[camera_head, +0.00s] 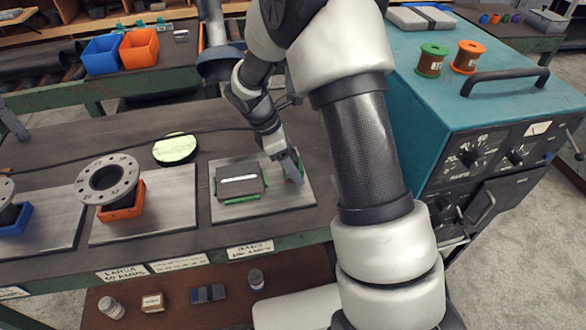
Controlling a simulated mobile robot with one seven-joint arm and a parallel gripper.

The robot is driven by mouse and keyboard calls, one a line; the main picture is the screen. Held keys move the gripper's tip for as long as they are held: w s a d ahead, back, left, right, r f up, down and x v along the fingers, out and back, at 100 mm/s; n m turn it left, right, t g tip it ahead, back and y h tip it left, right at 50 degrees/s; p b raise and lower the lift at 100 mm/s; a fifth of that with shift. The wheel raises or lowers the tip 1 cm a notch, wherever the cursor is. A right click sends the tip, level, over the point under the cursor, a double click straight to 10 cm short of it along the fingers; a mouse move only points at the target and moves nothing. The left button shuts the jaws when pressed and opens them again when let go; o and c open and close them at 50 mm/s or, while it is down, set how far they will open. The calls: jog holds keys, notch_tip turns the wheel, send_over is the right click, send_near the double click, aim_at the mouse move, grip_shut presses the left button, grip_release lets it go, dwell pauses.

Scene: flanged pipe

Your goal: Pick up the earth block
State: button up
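A dark grey block with a white stripe on top (238,185) lies on a pale metal plate (288,201) on the bench; I take it to be the earth block. Green strips edge it at the left, front and right. My gripper (293,173) is pointed down over the right part of the same plate, to the right of the block and apart from it. A small green piece shows beside the fingertips; I cannot tell whether it is held. My own arm crosses the right of the picture, and the fingers are too small to judge their opening.
To the left, a grey flange (108,180) sits on an orange holder (122,205). A lit round disc (175,149) lies behind. A teal machine (480,100) stands to the right, with two spools on top. Small items lie on the lower shelf (190,310).

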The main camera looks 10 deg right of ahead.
grip_shut()
dwell(0.3)
jog(key=shift+w+r, duration=0.1)
jog(key=shift+r, duration=0.05)
